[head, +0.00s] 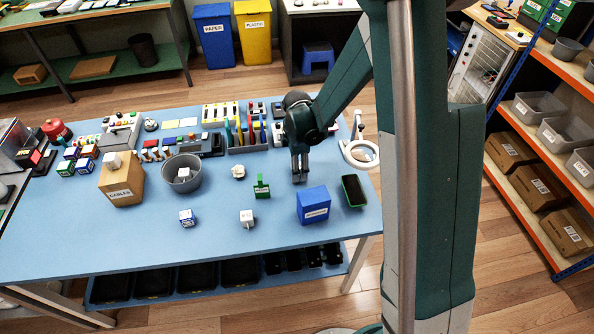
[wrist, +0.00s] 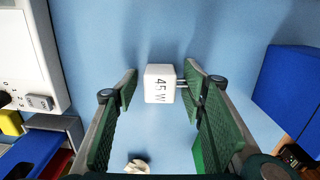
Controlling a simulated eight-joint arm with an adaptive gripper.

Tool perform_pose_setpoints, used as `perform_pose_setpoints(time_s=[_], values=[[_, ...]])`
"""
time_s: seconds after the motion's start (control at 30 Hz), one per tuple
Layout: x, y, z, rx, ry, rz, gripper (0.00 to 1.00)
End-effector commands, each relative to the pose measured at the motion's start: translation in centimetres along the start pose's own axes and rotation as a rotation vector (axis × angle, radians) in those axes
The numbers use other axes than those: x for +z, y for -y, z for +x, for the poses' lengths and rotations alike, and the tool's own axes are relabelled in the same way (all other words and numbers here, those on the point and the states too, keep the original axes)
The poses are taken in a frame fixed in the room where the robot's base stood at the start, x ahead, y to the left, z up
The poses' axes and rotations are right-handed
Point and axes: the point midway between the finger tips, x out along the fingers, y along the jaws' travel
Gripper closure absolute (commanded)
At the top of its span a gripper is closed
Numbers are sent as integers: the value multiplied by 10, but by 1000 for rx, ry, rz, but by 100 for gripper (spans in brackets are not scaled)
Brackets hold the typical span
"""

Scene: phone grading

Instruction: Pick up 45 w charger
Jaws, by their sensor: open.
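The 45 W charger (wrist: 160,84) is a small white block marked "45 W" with metal prongs, lying on the blue table. In the wrist view it appears between the two green finger pads, with the prongs pointing toward the right finger. My gripper (head: 300,178) points down over the table; it also shows in the wrist view (wrist: 160,110), open with its fingers spread apart. No grip on the charger shows. In the head view I cannot make out the charger, which seems hidden by my gripper.
Another white charger-like block (head: 247,218) lies toward the front. A crumpled white item (head: 238,171) is to the left. A pen holder and devices fill the back.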

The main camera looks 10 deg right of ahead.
Motion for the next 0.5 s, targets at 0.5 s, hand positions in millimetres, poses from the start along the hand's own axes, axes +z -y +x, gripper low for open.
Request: perform_pose_setpoints(time_s=[0.5], values=[[0,0,0,0,0,0,74]])
